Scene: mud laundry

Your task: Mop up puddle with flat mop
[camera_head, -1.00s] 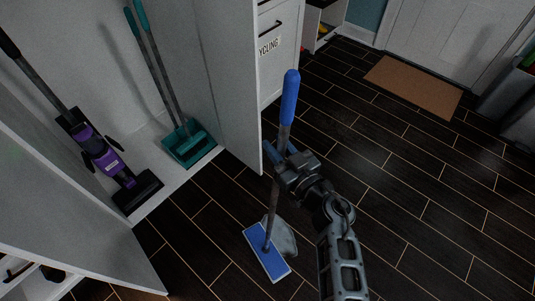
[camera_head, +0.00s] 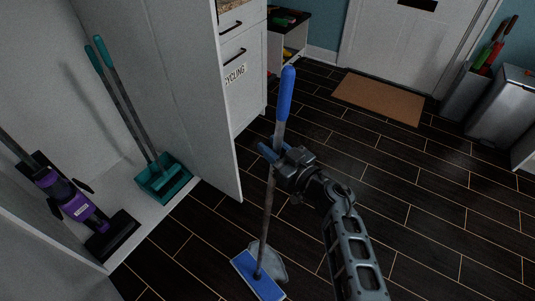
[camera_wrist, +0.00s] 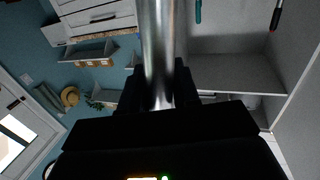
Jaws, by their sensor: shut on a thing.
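The flat mop (camera_head: 285,95) stands nearly upright in the head view, with a blue grip on top, a grey pole and a flat blue head (camera_head: 257,276) low in the picture. My gripper (camera_head: 277,155) is shut on the pole below the blue grip. In the wrist view the shiny pole (camera_wrist: 157,50) runs up between the fingers of my gripper (camera_wrist: 158,98). A pale grey patch (camera_head: 272,262), which looks like the puddle, shows beside and behind the mop head. The head hides part of it, and I cannot tell how much they overlap.
An open cabinet on the left holds a purple vacuum (camera_head: 75,202) and a teal dustpan set (camera_head: 163,178). Its white door (camera_head: 205,110) stands close left of the mop. A brown doormat (camera_head: 380,98) lies by the door. Metal bins (camera_head: 497,105) stand far right. Dark floor on the right is clear.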

